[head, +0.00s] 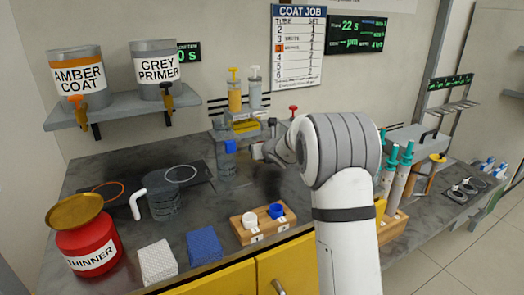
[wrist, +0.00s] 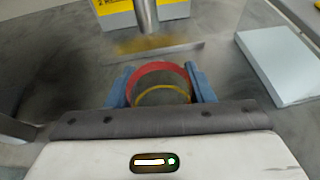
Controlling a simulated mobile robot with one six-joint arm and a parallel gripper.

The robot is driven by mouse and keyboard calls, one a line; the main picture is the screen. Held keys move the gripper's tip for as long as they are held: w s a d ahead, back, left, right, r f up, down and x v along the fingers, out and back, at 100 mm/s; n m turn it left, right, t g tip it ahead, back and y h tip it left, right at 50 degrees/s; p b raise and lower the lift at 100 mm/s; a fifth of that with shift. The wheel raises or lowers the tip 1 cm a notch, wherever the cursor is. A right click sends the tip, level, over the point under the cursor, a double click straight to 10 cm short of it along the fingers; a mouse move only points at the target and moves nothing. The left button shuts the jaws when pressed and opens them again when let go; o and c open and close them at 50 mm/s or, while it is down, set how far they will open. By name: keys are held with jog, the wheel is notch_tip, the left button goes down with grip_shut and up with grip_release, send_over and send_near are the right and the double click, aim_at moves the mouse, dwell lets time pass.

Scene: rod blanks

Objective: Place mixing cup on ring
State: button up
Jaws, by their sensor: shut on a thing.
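My gripper (wrist: 161,88) is shut on a round thing with a red rim (wrist: 158,68) and a yellow band inside it; I cannot tell what it is. In the head view my gripper (head: 272,150) is over the back middle of the bench, and the held thing is hidden or too small there. A clear cup (head: 163,202) with a white handle (head: 137,202), likely the mixing cup, stands at the left, well apart from my gripper. Behind it on a dark plate lie an orange ring (head: 108,191) and a white ring (head: 181,174).
A red thinner can (head: 88,245) stands at the front left. White and blue blocks, and a wooden holder (head: 245,235) with small cups, line the front edge. A clear tube with a blue band (head: 229,148) stands left of my gripper. Teal-topped tubes (head: 398,170) are at right.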

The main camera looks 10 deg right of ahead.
jog(key=shift+r, duration=0.15)
jog(key=o, duration=0.9)
jog(key=shift+o, duration=0.2)
jog(key=shift+r, duration=0.1)
jog(key=v, duration=1.2)
